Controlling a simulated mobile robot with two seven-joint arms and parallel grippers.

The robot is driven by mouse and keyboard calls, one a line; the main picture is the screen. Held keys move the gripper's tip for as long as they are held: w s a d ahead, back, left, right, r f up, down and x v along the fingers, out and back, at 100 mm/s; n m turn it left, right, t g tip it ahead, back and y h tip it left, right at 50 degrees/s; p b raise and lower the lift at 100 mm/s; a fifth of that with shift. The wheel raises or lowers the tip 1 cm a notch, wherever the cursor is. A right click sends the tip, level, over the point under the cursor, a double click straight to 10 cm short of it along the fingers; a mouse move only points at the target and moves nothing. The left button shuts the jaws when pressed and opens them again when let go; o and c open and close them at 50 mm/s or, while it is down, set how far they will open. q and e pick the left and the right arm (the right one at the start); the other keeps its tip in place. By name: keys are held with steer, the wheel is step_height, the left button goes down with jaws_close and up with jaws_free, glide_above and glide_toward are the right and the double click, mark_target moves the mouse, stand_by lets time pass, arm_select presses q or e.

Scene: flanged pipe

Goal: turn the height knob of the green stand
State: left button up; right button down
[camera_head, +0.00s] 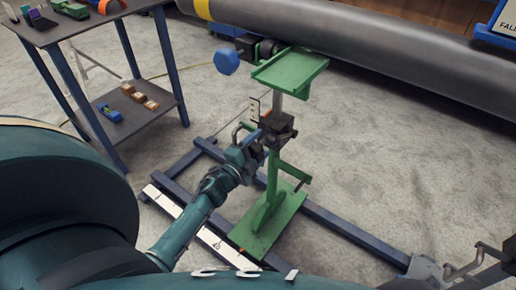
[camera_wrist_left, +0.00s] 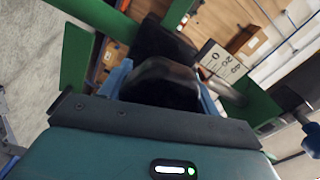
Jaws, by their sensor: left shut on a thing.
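The green stand (camera_head: 270,205) stands upright on the floor, with a flat green top plate (camera_head: 292,70) and a dark collar (camera_head: 280,124) on its post. My left gripper (camera_head: 262,146) reaches the collar from the lower left. In the left wrist view, the black height knob (camera_wrist_left: 165,80) sits between the blue fingers, and the gripper is shut on it. Green parts of the stand show around it there. In the head view the gripper mostly hides the knob.
A large grey pipe (camera_head: 350,35) with a yellow band runs across the back, behind the stand. A dark two-level table (camera_head: 80,35) stands at the left. Blue floor rails (camera_head: 340,222) lie around the stand's base.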

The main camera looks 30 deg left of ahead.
arm_select(q)
steer(key=m+b, duration=0.1)
steer(key=m, duration=0.2)
steer(key=shift+f+m, duration=0.15)
steer(key=shift+m, duration=0.25)
steer(key=m+b, duration=0.1)
steer(key=m, duration=0.2)
steer(key=shift+m, duration=0.7)
arm_select(e)
steer(key=shift+w+a+n+t+y, duration=0.3)
steer(key=shift+w+t, duration=0.2)
steer(key=shift+t, duration=0.6)
steer(key=shift+r, duration=0.1)
arm_select(q)
steer(key=o, duration=1)
arm_select(e)
steer(key=shift+w, duration=0.1)
arm_select(q)
steer(key=s, duration=0.8)
steer(key=s+a, duration=0.1)
steer(key=s, duration=0.4)
steer(key=shift+s, duration=0.1)
arm_select(e)
steer(key=shift+d, duration=0.15)
